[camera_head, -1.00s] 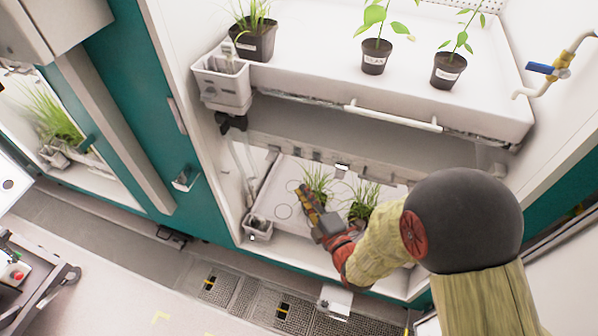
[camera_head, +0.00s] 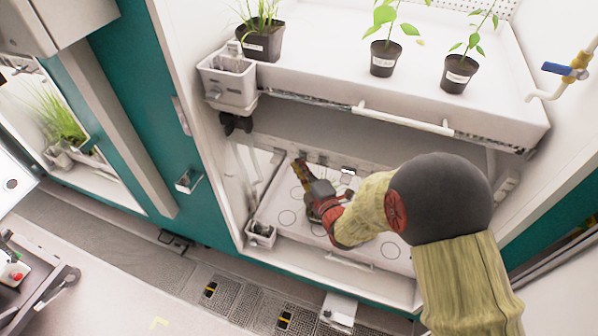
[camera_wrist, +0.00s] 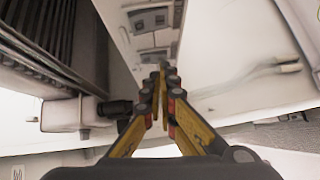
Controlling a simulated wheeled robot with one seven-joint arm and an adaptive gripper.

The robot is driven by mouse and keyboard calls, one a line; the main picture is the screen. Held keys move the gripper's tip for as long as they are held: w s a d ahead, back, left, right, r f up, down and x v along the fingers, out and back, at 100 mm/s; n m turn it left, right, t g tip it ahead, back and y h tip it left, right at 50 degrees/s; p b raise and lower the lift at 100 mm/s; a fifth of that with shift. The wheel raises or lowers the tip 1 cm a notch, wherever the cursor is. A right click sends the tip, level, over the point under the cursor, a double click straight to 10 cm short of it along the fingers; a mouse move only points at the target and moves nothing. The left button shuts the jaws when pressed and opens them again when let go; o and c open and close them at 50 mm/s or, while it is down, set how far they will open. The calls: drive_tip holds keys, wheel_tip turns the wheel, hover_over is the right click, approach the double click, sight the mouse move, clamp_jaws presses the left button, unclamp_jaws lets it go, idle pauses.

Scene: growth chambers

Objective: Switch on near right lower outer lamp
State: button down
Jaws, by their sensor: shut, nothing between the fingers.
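My gripper (camera_head: 299,165) is inside the lower bay of the growth chamber, its yellow fingers pointing at the back rail (camera_head: 375,169). In the wrist view the fingers (camera_wrist: 161,73) are closed together and empty. Small grey switch-like boxes sit along the rail, one (camera_head: 322,158) just right of the fingertips. The wrist view shows two grey units, one higher (camera_wrist: 148,20) and one lower (camera_wrist: 152,56), just beyond the fingertips. Contact cannot be told. No lit lamp can be made out, and which unit belongs to the lamp cannot be told.
The upper shelf (camera_head: 310,78) with potted plants (camera_head: 384,58) overhangs the bay. A grey caddy (camera_head: 230,84) hangs at its left corner. The lower tray (camera_head: 281,203) has ring marks, and a small box (camera_head: 262,233) stands at its left front.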

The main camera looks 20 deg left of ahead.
drive_tip(key=shift+w+f, duration=0.1)
idle(0.3)
drive_tip(key=shift+w+f+b, duration=0.25)
drive_tip(key=shift+f+b, duration=0.05)
drive_tip(key=shift+b, duration=0.55)
drive_tip(key=shift+r, duration=0.15)
